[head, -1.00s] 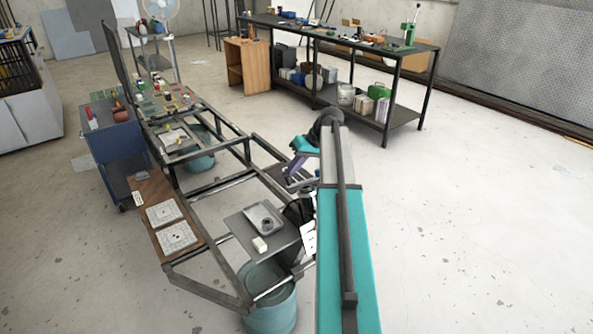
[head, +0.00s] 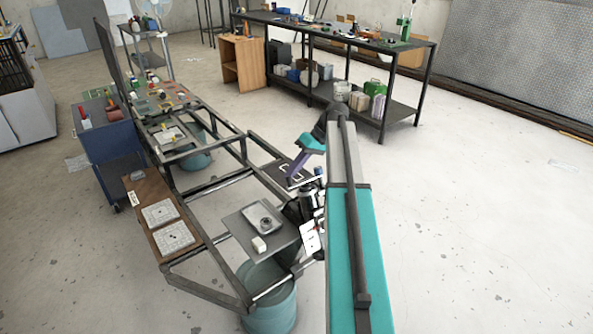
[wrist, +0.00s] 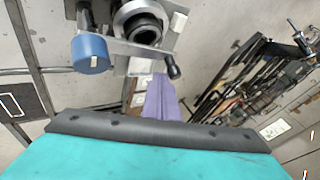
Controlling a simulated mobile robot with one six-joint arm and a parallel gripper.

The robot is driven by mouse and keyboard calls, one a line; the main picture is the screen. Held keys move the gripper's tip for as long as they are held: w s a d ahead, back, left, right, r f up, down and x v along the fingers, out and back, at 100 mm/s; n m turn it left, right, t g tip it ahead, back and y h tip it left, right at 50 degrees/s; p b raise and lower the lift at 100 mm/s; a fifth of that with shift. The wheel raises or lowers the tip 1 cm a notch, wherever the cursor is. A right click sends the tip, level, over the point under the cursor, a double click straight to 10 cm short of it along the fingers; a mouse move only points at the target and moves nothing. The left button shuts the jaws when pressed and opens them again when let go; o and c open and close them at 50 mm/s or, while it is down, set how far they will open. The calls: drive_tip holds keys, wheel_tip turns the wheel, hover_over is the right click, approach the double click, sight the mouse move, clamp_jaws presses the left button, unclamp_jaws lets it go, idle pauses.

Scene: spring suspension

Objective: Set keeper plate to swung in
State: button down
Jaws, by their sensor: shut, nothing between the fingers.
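My gripper (wrist: 161,85) shows in the wrist view as narrow purple fingers, shut and empty, pointing up the picture. In the head view my gripper (head: 295,178) is small, near the right side of the frame bench. Just beyond the fingertips in the wrist view is a grey metal fixture with a dark round ring (wrist: 143,27). A flat grey bar (wrist: 125,47) crosses below the ring, with a black knob (wrist: 172,67) at its right end. This bar may be the keeper plate; I cannot tell surely. Whether the fingers touch it is unclear.
A blue cylinder (wrist: 90,53) is at the fixture's left. In the head view a grey tray plate (head: 262,245) on the frame holds small parts, above a teal bucket (head: 270,303). A dark workbench (head: 400,46) stands behind. The floor at right is clear.

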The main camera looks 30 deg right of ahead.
drive_tip(key=shift+a, duration=0.15)
idle(0.6)
idle(0.4)
drive_tip(key=shift+w, duration=0.1)
drive_tip(key=w+d+r+b, duration=0.3)
drive_tip(key=w+d, duration=0.5)
drive_tip(key=shift+d+r, duration=0.3)
drive_tip(key=shift+r, duration=0.1)
idle(0.6)
drive_tip(key=shift+r, duration=0.1)
